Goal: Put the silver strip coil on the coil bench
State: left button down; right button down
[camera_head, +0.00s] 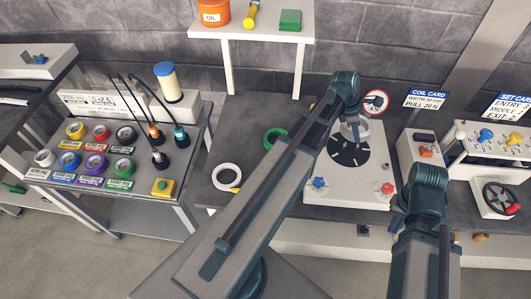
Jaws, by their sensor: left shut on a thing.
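My left gripper (354,128) hangs beyond the bend of my left arm, above a black dial-like disc (349,152) on a white machine plate. It is shut on a pale grey, ring-like piece (372,129), which looks like the silver strip coil; my gripper partly covers it. I cannot tell whether the piece touches the machine. The dark bench (240,118) in the middle carries a white ring (226,177) and a green ring (274,136); no label names it as the coil bench. Of my right arm only the upper part and a joint show; its gripper is hidden.
A raised shelf (258,34) stands behind. At right are a control panel (486,141) and a handwheel (500,197). My left arm crosses the middle bench.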

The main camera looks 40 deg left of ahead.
aim_at(237, 138)
jog(key=k+j, duration=0.15)
jog(key=j, duration=0.25)
jog(key=k+j, duration=0.1)
jog(key=j, duration=0.25)
jog(key=k+j, duration=0.15)
jog(key=j, duration=0.25)
jog(key=k+j, duration=0.1)
jog(key=j, duration=0.3)
jog(key=k+j, duration=0.15)
jog(key=j, duration=0.2)
